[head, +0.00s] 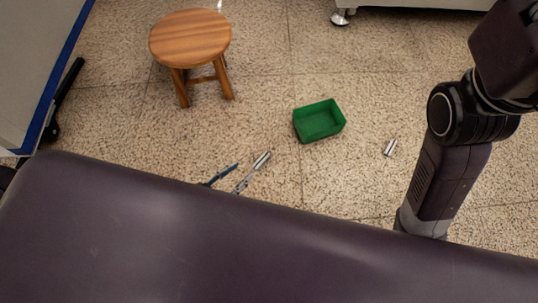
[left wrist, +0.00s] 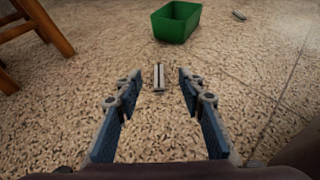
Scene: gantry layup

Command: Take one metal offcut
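A metal offcut (left wrist: 159,77), a small silvery bar, lies on the floor in the left wrist view, between and slightly beyond the fingertips of my left gripper (left wrist: 160,84). The fingers stand apart on either side of it without visible contact. In the head view the same offcut (head: 262,159) lies near the left gripper (head: 241,172), whose rear is hidden behind my dark body. A second offcut (head: 390,147) lies on the floor at the right; it also shows at the top of the left wrist view (left wrist: 239,16). My right gripper is out of view.
A green open bin (head: 319,121) stands on the floor beyond the near offcut and looks empty. A wooden stool (head: 190,40) stands back left. A blue-edged panel (head: 30,60) is at the far left, and a caster (head: 341,17) at the top. Speckled floor between them is clear.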

